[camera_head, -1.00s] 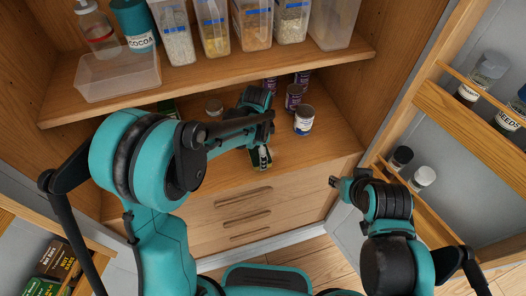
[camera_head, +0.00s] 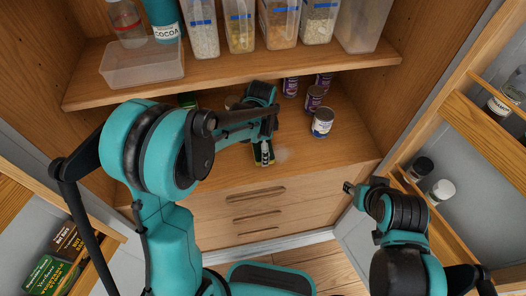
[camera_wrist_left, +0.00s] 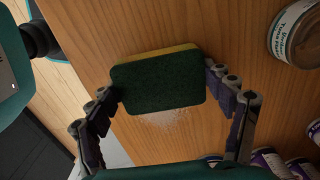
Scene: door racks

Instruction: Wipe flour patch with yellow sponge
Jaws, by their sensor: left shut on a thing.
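The yellow sponge with a dark green scouring side (camera_wrist_left: 158,80) is held between the fingers of my left gripper (camera_wrist_left: 163,86), which is shut on it. In the head view the sponge (camera_head: 264,158) is partly hidden by the gripper (camera_head: 264,146), low over the front of the lower shelf. Whether it touches the wood I cannot tell. The white flour patch (camera_wrist_left: 168,120) shows on the wood beside the sponge's green face; the sponge may hide part of it. In the head view the patch (camera_head: 282,154) is faint, right of the sponge. My right gripper (camera_head: 349,188) is away from the shelf, its fingers unclear.
A can with a white label (camera_head: 322,122) stands right of the flour, with purple cans (camera_head: 313,98) behind. The upper shelf (camera_head: 240,71) with containers hangs over the back. Open door racks (camera_head: 428,182) stand at both sides.

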